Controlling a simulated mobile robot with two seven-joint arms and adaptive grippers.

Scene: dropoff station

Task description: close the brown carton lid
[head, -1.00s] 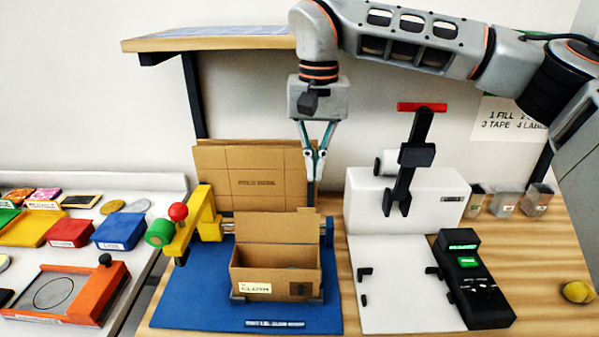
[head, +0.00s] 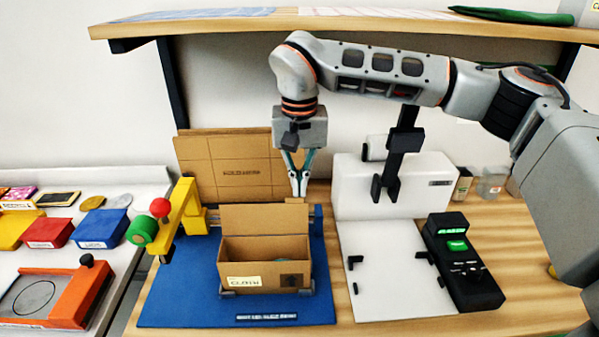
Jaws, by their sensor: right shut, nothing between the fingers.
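The brown carton (head: 240,270) sits upright on the blue mat (head: 180,300), its top open. Its lid (head: 264,219) stands up from the far edge. A label is on the front wall, and something pale lies inside, too small to tell. My right gripper (head: 299,191) points down with its fingertips together and empty, at the upper right corner of the raised lid, seemingly behind it. I cannot tell whether it touches the lid. My left gripper is out of view.
A flat cardboard sheet (head: 220,165) stands behind the carton. A yellow tape arm (head: 185,215) with a green roll is left of it. A white machine (head: 350,195) and black keypad (head: 462,265) stand right. A wooden shelf (head: 230,22) hangs above.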

